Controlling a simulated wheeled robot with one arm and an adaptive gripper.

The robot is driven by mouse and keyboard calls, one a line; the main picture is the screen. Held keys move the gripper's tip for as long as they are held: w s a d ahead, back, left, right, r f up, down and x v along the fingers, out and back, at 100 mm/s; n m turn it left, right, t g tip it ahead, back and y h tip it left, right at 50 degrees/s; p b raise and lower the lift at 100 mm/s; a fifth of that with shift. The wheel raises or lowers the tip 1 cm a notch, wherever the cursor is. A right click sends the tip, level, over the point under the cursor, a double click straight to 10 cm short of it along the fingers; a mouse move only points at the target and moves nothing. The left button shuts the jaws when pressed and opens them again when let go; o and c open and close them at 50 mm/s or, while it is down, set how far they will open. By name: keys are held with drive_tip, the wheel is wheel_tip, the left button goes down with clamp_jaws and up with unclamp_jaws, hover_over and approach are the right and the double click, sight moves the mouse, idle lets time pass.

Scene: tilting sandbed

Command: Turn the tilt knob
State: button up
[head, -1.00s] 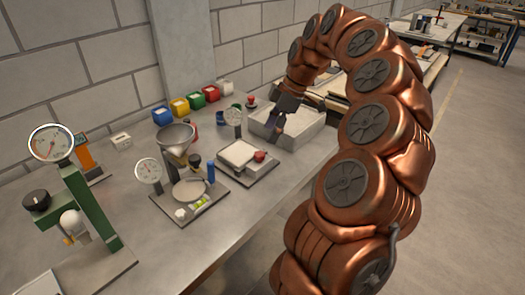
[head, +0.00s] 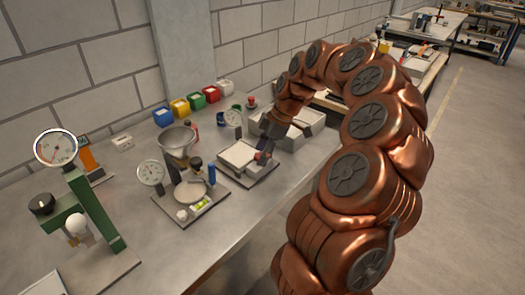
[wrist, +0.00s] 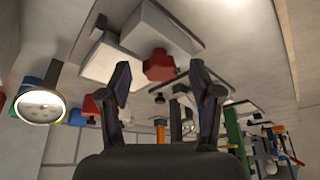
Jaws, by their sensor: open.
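The red tilt knob (wrist: 158,66) shows in the wrist view between and just beyond my fingertips. It sits at the edge of the white sandbed tray (wrist: 112,62). In the head view the tray (head: 238,154) rests on a grey base plate, and my gripper (head: 263,155) is at its right side, largely hiding the knob. In the wrist view my gripper (wrist: 160,78) is open, one finger on each side of the knob, with gaps visible. I cannot tell how far beyond the tips the knob lies.
A dial gauge (head: 231,117) stands behind the tray. A funnel stand (head: 178,143) and another gauge (head: 151,173) are to its left. A larger white bin (head: 298,132) is behind my gripper. Coloured boxes (head: 197,101) line the wall. The table's front right is clear.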

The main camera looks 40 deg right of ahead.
drive_tip(key=shift+c, duration=0.4)
drive_tip(key=c, duration=1.1)
drive_tip(key=shift+o, duration=0.2)
drive_tip(key=shift+f+b, duration=0.15)
drive_tip(key=shift+b, duration=0.3)
